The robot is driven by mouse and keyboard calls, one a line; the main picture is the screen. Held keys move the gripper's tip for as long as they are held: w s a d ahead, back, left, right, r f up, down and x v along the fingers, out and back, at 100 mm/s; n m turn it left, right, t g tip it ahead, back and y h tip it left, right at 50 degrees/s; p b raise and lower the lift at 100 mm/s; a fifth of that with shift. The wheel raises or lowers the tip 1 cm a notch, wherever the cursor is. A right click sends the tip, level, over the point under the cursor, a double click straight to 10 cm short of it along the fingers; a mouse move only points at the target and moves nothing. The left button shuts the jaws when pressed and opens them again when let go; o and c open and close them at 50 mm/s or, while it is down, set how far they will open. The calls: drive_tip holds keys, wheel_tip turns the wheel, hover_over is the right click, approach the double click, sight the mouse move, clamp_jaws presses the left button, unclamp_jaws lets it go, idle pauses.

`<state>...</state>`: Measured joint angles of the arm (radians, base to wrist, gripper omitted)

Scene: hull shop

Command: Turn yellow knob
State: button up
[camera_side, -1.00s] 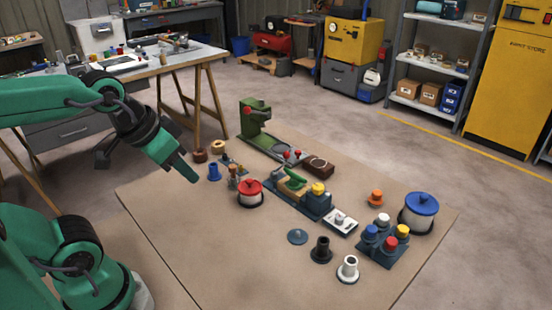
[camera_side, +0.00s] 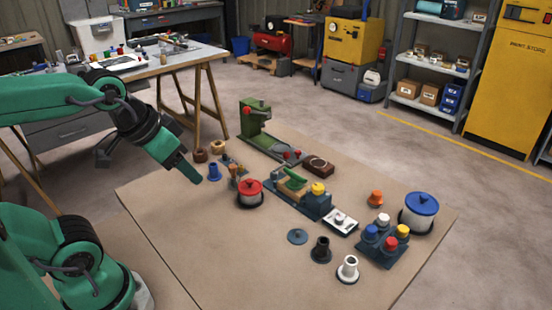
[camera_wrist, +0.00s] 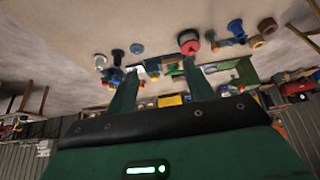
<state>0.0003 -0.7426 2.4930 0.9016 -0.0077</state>
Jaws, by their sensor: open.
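A yellow knob (camera_side: 318,187) sits on the right end of a dark blue fixture (camera_side: 312,207) that carries a green-topped piece (camera_side: 293,181). A second yellow cap (camera_side: 403,230) stands on a dark blue block with blue, white and red caps. I cannot tell which one the task means. My gripper (camera_side: 190,172) is above the left part of the brown table, left of the red-lidded pot and well apart from both yellow pieces. In the wrist view my gripper (camera_wrist: 160,74) has its two fingers spread with nothing between them; the table items beyond look small.
A red-lidded pot (camera_side: 250,193) stands between my gripper and the fixture. A green machine (camera_side: 254,118), a blue-lidded pot (camera_side: 420,212), an orange knob (camera_side: 375,197) and black and white flanged pieces (camera_side: 348,268) stand around. The table's front left is clear.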

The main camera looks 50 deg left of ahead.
drive_tip(key=w, duration=0.1)
drive_tip(key=n+g, duration=0.6)
drive_tip(key=n, duration=0.8)
hover_over(318, 187)
wheel_tip(318, 187, down, 10)
drive_tip(key=shift+w+f, duration=0.1)
drive_tip(key=shift+f, duration=0.1)
drive_tip(key=shift+f, duration=3.8)
drive_tip(key=shift+c, duration=0.4)
